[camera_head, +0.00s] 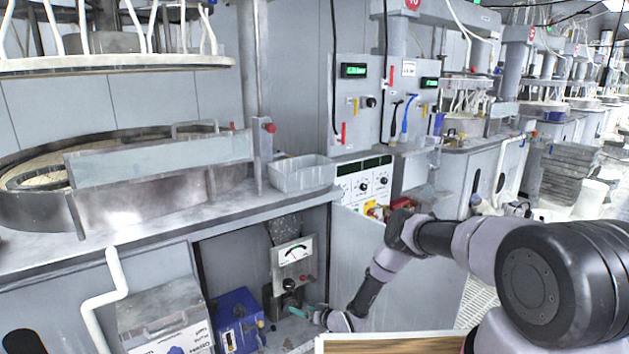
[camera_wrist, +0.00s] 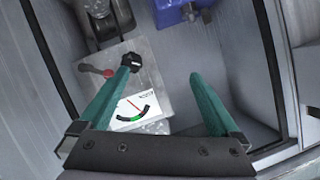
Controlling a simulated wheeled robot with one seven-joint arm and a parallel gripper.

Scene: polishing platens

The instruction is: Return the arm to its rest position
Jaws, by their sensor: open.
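My gripper (camera_wrist: 164,74) is open, with two green fingers spread apart and nothing seen between their tips. In the head view my gripper (camera_head: 299,312) is low, inside or at the mouth of the open cabinet (camera_head: 222,252) under the bench. My arm reaches down to it from the right. A grey meter box (camera_head: 292,255) with a white dial stands just above it. In the wrist view the meter box (camera_wrist: 157,88) lies behind and between the fingers. A black knob and a red-tipped lever (camera_wrist: 95,70) show near the left finger; contact cannot be told.
The open cabinet door (camera_head: 395,262) stands close beside my arm. A blue box (camera_head: 238,322) and a grey lidded box (camera_head: 165,312) are left of the gripper. The bench edge lies above, with a grey tray (camera_head: 302,173) on it. Aisle floor shows at right.

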